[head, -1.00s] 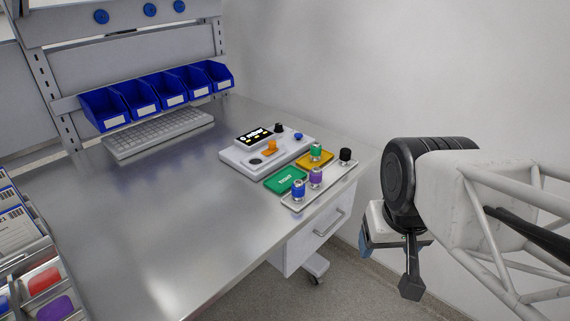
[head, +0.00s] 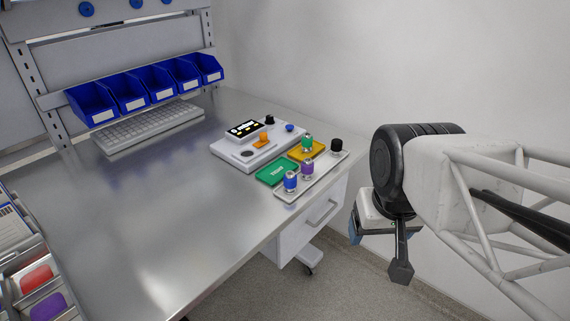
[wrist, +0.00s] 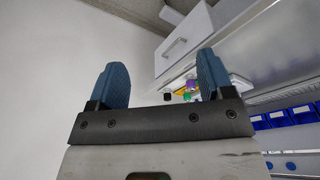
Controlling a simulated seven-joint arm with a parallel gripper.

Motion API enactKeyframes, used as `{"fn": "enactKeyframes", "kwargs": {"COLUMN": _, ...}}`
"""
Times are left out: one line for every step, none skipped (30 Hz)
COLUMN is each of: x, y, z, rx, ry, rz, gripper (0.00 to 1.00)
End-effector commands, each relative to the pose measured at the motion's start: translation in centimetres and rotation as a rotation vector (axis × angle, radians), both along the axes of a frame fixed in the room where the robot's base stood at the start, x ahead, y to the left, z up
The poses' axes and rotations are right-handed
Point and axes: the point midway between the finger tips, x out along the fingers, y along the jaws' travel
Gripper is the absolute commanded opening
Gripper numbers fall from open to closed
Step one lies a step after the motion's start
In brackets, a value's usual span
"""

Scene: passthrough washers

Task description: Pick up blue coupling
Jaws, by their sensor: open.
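The blue coupling (head: 290,182) stands upright at the near left end of a light tray (head: 322,176) on the metal table. A purple coupling (head: 307,168) stands just right of it, with a green coupling (head: 307,145) and a black one (head: 336,147) behind. My gripper (wrist: 162,84) shows two blue fingers spread apart with nothing between them. In the head view it is off the table's right side, pointing down and partly hidden by my wrist. The wrist view shows some couplings small between the fingers; the blue one is not clear there.
A white device (head: 258,148) with a screen sits behind the tray. A green card (head: 277,172) and a yellow card (head: 306,150) lie beside it. A keyboard (head: 150,127) and blue bins (head: 145,87) are at the back.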

Motion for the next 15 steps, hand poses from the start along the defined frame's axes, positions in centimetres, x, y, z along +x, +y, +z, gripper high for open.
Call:
{"fn": "enactKeyframes", "kwargs": {"x": 0.3, "y": 0.1, "z": 0.0, "rx": 0.004, "ry": 0.002, "rz": -0.01, "gripper": 0.74}}
{"fn": "enactKeyframes", "kwargs": {"x": 0.5, "y": 0.1, "z": 0.1, "rx": 0.007, "ry": 0.003, "rz": -0.019, "gripper": 0.74}}
{"fn": "enactKeyframes", "kwargs": {"x": 0.9, "y": 0.1, "z": 0.1, "rx": 0.012, "ry": 0.005, "rz": -0.035, "gripper": 0.74}}
{"fn": "enactKeyframes", "kwargs": {"x": 1.2, "y": 0.2, "z": 0.2, "rx": 0.016, "ry": 0.006, "rz": -0.049, "gripper": 0.74}}
{"fn": "enactKeyframes", "kwargs": {"x": 1.5, "y": 0.3, "z": 0.2, "rx": 0.022, "ry": 0.009, "rz": -0.066, "gripper": 0.74}}
{"fn": "enactKeyframes", "kwargs": {"x": 2.1, "y": 0.4, "z": 0.2, "rx": 0.03, "ry": 0.014, "rz": -0.09, "gripper": 0.74}}
{"fn": "enactKeyframes", "kwargs": {"x": 2.6, "y": 0.5, "z": 0.2, "rx": 0.037, "ry": 0.016, "rz": -0.112, "gripper": 0.74}}
{"fn": "enactKeyframes", "kwargs": {"x": 3.1, "y": 0.6, "z": 0.3, "rx": 0.044, "ry": 0.018, "rz": -0.136, "gripper": 0.74}}
{"fn": "enactKeyframes", "kwargs": {"x": 3.9, "y": 0.7, "z": 0.3, "rx": 0.055, "ry": 0.024, "rz": -0.169, "gripper": 0.74}}
{"fn": "enactKeyframes", "kwargs": {"x": 4.5, "y": 0.9, "z": 0.4, "rx": 0.064, "ry": 0.028, "rz": -0.197, "gripper": 0.74}}
{"fn": "enactKeyframes", "kwargs": {"x": 5.1, "y": 1.0, "z": 0.4, "rx": 0.073, "ry": 0.031, "rz": -0.227, "gripper": 0.74}}
{"fn": "enactKeyframes", "kwargs": {"x": 6.0, "y": 1.2, "z": 0.4, "rx": 0.084, "ry": 0.038, "rz": -0.266, "gripper": 0.74}}
{"fn": "enactKeyframes", "kwargs": {"x": 6.7, "y": 1.3, "z": 0.4, "rx": 0.093, "ry": 0.041, "rz": -0.298, "gripper": 0.74}}
{"fn": "enactKeyframes", "kwargs": {"x": 7.4, "y": 1.5, "z": 0.4, "rx": 0.102, "ry": 0.046, "rz": -0.33, "gripper": 0.74}}
{"fn": "enactKeyframes", "kwargs": {"x": 8.4, "y": 1.6, "z": 0.3, "rx": 0.114, "ry": 0.053, "rz": -0.374, "gripper": 0.74}}
